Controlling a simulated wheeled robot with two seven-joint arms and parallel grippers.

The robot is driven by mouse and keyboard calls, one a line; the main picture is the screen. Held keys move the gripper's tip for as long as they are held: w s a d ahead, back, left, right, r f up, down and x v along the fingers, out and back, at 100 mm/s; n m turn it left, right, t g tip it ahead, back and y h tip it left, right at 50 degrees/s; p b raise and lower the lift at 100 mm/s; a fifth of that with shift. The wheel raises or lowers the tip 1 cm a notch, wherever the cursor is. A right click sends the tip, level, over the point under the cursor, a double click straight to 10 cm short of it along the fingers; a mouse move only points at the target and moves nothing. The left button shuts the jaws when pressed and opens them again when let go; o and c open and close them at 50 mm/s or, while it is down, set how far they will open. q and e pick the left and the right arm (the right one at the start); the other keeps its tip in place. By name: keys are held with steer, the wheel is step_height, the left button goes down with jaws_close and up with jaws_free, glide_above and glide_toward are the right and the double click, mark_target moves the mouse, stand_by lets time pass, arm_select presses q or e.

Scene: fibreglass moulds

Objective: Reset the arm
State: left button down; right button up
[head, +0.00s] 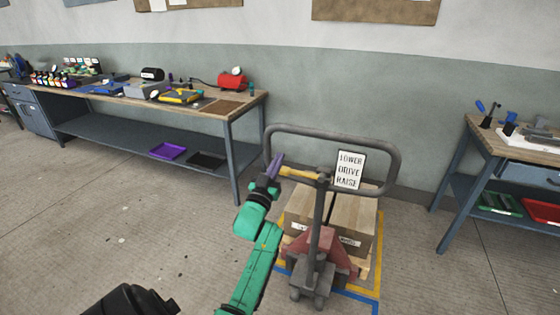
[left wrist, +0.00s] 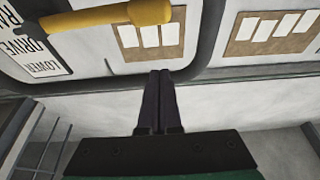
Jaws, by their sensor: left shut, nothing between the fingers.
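My left arm, green, reaches up from the bottom of the head view. Its gripper (head: 275,165) is shut and empty, with dark fingers pointing up beside the left end of a yellow lever (head: 299,173) on a pallet jack handle (head: 390,160). In the left wrist view the shut fingers (left wrist: 159,88) show in the middle, and the yellow lever (left wrist: 100,17) is above and to the left of the fingertips. I cannot tell whether the gripper touches the lever. My right gripper is not in view.
The pallet jack (head: 318,245) stands before a cardboard box (head: 352,215) on a pallet inside yellow and blue floor lines. A sign (head: 348,170) reads LOWER, DRIVE, RAISE. A long workbench (head: 225,108) is at the left, another bench (head: 490,140) at the right. Floor at the left is clear.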

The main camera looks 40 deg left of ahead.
arm_select(q)
steer(key=b+v, duration=0.1)
steer(key=v, duration=0.7)
steer(key=shift+f, duration=0.4)
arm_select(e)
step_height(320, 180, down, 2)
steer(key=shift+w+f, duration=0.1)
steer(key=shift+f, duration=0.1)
